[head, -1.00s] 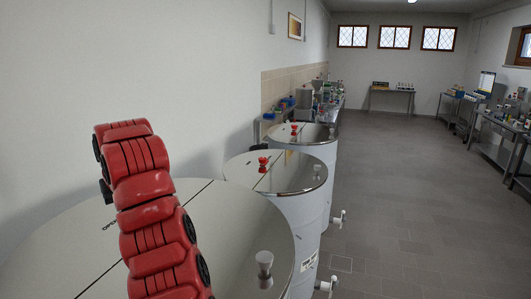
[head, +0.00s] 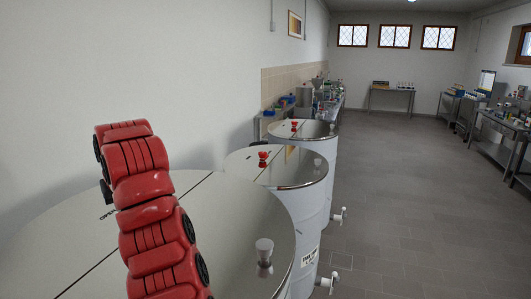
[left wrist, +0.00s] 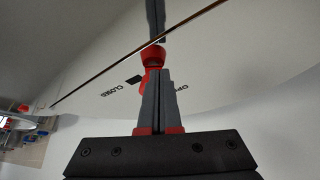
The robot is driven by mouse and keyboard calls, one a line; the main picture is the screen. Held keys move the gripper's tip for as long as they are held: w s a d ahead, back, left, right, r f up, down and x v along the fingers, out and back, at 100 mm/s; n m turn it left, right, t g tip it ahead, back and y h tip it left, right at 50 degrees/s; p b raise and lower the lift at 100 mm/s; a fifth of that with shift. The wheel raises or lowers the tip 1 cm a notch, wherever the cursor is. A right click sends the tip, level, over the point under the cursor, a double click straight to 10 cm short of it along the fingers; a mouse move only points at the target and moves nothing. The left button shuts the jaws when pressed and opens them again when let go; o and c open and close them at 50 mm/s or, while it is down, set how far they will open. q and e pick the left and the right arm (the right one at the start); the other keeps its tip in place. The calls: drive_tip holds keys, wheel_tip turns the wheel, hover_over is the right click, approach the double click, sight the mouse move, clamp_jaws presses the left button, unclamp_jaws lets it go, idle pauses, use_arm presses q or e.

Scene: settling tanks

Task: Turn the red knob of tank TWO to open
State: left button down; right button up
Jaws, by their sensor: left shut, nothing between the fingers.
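In the head view my red arm hides this knob and the gripper. My right gripper is out of view.
Two more tanks stand behind, a middle one (head: 305,200) and a far one (head: 325,150), each with a red knob on its lid. A pale knob (head: 264,251) stands on the nearest lid. Taps stick out at right. The floor (head: 420,210) at right is clear.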

use_arm(q)
drive_tip(key=shift+w+a, duration=0.1)
drive_tip(key=shift+w, duration=0.15)
drive_tip(key=shift+w+d+b, duration=0.1)
drive_tip(key=shift+d+b, duration=0.2)
idle(0.5)
drive_tip(key=shift+w+d+b, duration=0.3)
drive_tip(key=shift+w+d, duration=0.1)
drive_tip(key=shift+w+d+r, duration=0.1)
drive_tip(key=shift+w+d, duration=0.05)
idle(0.3)
drive_tip(key=shift+d+b, duration=0.2)
drive_tip(key=shift+b, duration=0.2)
drive_tip(key=r+p, duration=0.6)
drive_tip(key=shift+s, duration=0.2)
